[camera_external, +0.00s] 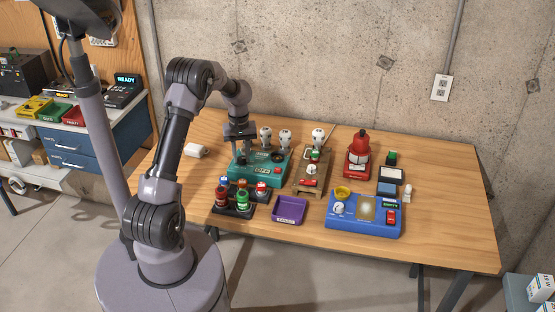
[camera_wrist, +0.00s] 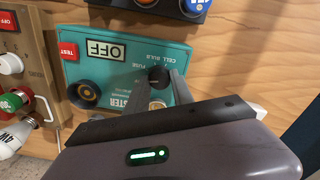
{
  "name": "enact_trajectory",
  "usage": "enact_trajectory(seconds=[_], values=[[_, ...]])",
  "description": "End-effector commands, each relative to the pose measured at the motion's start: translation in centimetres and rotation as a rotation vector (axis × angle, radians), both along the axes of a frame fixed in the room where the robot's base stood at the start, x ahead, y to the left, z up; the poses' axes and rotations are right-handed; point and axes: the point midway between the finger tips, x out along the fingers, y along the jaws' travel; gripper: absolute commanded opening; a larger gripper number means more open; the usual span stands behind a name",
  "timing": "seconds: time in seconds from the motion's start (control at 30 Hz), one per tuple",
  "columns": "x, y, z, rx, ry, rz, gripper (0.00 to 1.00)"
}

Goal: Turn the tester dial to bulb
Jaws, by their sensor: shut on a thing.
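The teal tester (camera_external: 268,176) stands on the left half of the wooden table, with my gripper (camera_external: 242,154) low over its left part. In the wrist view, the tester (camera_wrist: 118,59) carries a display (camera_wrist: 104,50) reading OFF, a red TEST button (camera_wrist: 69,50) and a round dark socket (camera_wrist: 84,93). The labels CELL, BULB and FUSE are printed near the black dial (camera_wrist: 158,75). My gripper (camera_wrist: 161,82) is shut on this dial, with a finger on each side of it. I cannot tell which label the dial points to.
A rack (camera_external: 236,211) of coloured items and a purple tray (camera_external: 289,209) stand in front of the tester. White bulbs (camera_external: 285,137) stand behind it. A wooden board (camera_external: 304,184), a red device (camera_external: 358,158) and a blue box (camera_external: 363,228) stand to the right.

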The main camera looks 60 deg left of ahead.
Motion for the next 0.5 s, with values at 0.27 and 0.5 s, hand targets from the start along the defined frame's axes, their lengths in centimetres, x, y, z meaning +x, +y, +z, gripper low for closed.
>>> enact_trajectory(seconds=[0.27,0.5], values=[[0.02,-0.02,0.09,0.0,0.0,-0.26,0.0],[0.05,-0.03,0.06,0.0,0.0,-0.487,0.0]])
